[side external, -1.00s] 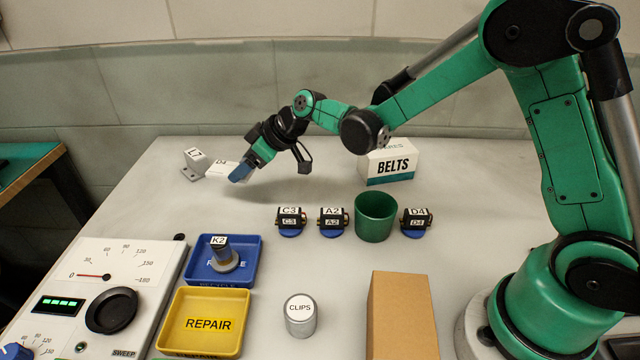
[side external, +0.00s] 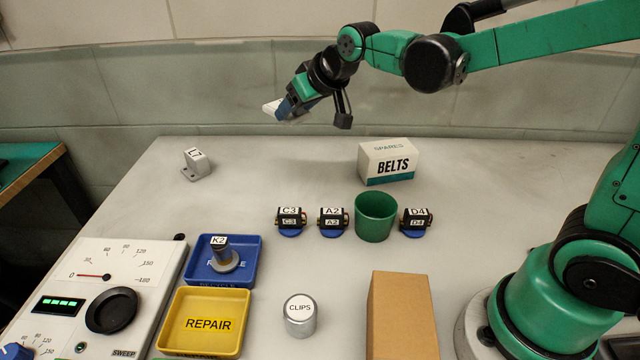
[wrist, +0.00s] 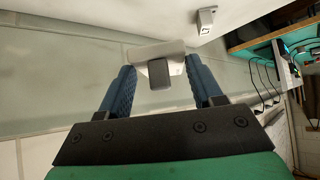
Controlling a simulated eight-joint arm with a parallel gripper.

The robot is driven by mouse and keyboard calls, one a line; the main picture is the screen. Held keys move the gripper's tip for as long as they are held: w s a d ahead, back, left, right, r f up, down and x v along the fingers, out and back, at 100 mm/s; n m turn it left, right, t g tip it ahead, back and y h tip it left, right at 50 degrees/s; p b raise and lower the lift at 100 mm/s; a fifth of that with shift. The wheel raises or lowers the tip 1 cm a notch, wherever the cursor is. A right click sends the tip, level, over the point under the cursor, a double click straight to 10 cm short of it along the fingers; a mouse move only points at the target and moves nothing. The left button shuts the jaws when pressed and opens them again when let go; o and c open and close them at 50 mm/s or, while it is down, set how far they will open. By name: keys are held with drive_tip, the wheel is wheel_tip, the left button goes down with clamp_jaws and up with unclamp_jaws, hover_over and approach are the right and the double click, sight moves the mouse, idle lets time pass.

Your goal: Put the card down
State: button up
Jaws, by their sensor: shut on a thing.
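My gripper (side external: 283,108) is raised well above the back of the bench and is shut on the white card (side external: 270,106). The card sticks out past the fingertips at the left, and its lettering cannot be read now. In the wrist view, the card (wrist: 153,50) lies across the ends of the blue fingers, with a grey block at its middle between them. Nothing supports the card from below.
A grey L7 bracket (side external: 196,164) stands at the back left. A BELTS box (side external: 387,163), green cup (side external: 375,218), and parts C3 (side external: 291,218), A2 (side external: 332,218) and D4 (side external: 415,219) stand further right. Blue (side external: 247,279) and yellow (side external: 200,346) trays are in front. The back-left middle is clear.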

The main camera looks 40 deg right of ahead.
drive_tip(key=s+d+r+m+g+h, duration=0.2)
drive_tip(key=s+d+m+g+h, duration=0.1)
drive_tip(key=s+d+m+g, duration=0.8)
drive_tip(key=s+d+r+m+g+h, duration=0.1)
drive_tip(key=s+d+m+g+h, duration=0.25)
drive_tip(key=s+d+m, duration=0.9)
drive_tip(key=a+f+m, duration=0.1)
drive_tip(key=f, duration=0.5)
drive_tip(key=w+a+f+m, duration=0.1)
drive_tip(key=a+f, duration=0.1)
drive_tip(key=f, duration=0.5)
drive_tip(key=w+a+f+m+g, duration=0.1)
drive_tip(key=a+f, duration=0.1)
drive_tip(key=f, duration=0.4)
drive_tip(key=shift+w+f, duration=0.2)
drive_tip(key=shift+f, duration=0.1)
drive_tip(key=o, duration=1.3)
